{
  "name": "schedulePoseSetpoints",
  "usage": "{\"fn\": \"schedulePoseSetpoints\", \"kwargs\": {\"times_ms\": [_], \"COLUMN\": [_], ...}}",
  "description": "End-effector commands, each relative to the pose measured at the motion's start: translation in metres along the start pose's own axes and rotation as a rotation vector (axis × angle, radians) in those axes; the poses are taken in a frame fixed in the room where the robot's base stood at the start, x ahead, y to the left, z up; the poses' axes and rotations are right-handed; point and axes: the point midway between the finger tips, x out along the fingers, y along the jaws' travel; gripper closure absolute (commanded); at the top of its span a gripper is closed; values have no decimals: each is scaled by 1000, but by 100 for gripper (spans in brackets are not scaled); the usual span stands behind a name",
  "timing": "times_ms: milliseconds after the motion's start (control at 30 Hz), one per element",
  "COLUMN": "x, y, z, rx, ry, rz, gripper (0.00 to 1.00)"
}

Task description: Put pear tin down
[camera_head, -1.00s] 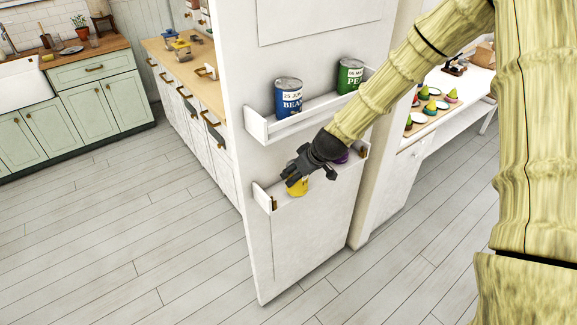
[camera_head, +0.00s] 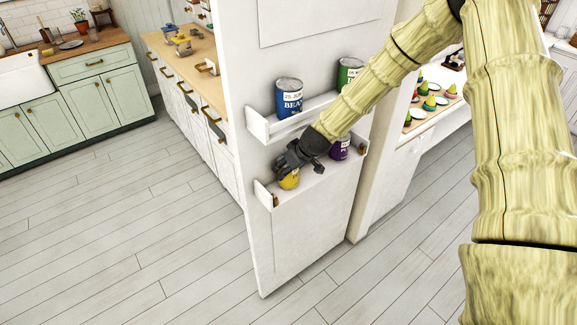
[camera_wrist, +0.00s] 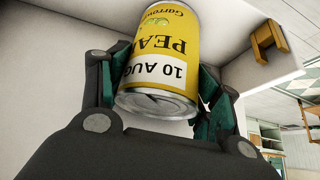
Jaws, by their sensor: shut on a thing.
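The pear tin (camera_head: 289,182) is yellow with a white date band. My gripper (camera_head: 293,162) is shut on it at the left part of the lower door shelf (camera_head: 318,187). In the head view my gripper covers the tin's upper part. In the wrist view the tin (camera_wrist: 172,48) sits between my two fingers (camera_wrist: 163,88), its metal end facing the camera and its label reading upside down. I cannot tell whether its base touches the shelf.
A purple tin (camera_head: 340,149) stands at the right of the lower shelf. A blue beans tin (camera_head: 289,98) and a green tin (camera_head: 349,73) stand on the upper shelf (camera_head: 258,124), close above my gripper. A small wooden bracket (camera_wrist: 267,40) shows beside the tin.

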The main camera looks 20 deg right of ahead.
Motion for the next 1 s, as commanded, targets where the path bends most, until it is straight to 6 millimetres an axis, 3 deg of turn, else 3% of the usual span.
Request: {"fn": "schedulePoseSetpoints", "kwargs": {"times_ms": [167, 200, 300, 667, 1000], "x": [3, 3, 2, 2, -15], "y": [0, 0, 0, 0, 0], "z": [1, 2, 2, 1, 0], "rx": [-1, -1, 0, 0, -1], "ry": [1, 0, 0, 0, 1], "rz": [0, 0, 0, 0, 0], "gripper": [82, 35, 17, 15, 15]}}
